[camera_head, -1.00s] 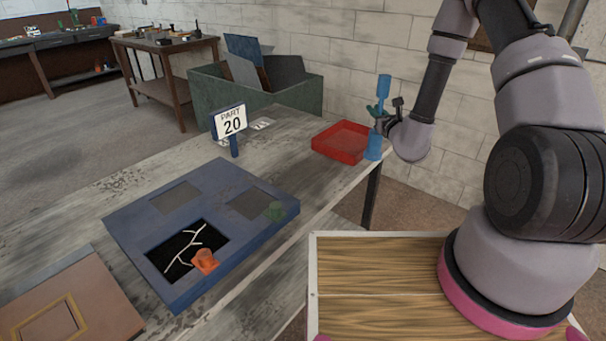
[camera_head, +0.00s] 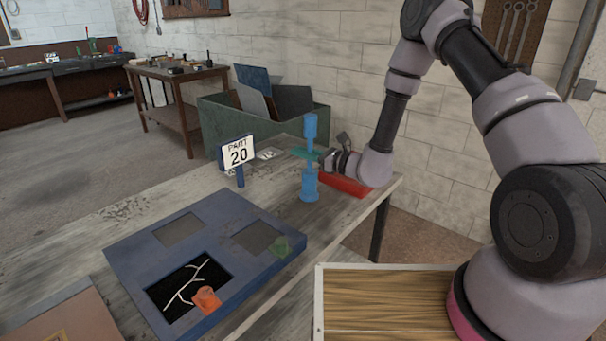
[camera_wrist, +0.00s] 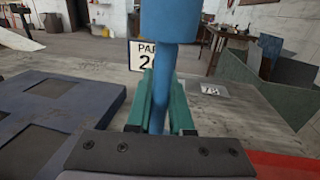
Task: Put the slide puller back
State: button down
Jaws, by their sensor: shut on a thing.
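The slide puller is a blue tool (camera_head: 310,128) with a wide top, a thin shaft and a wider lower end. My gripper (camera_head: 306,154), with green fingers, is shut on its shaft and holds it upright over the bench. In the wrist view the blue shaft (camera_wrist: 161,85) stands between the green fingers of my gripper (camera_wrist: 160,100), and its lower part is hidden. In the head view I cannot tell whether the lower end touches the bench.
A "PART 20" sign (camera_head: 238,153) stands behind. A green bin (camera_head: 215,125) of panels is beyond. The bench is bare between sign and tool.

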aim_at(307, 168)
jog(key=shift+f, duration=2.6)
jog(key=c, duration=0.8)
grip_release()
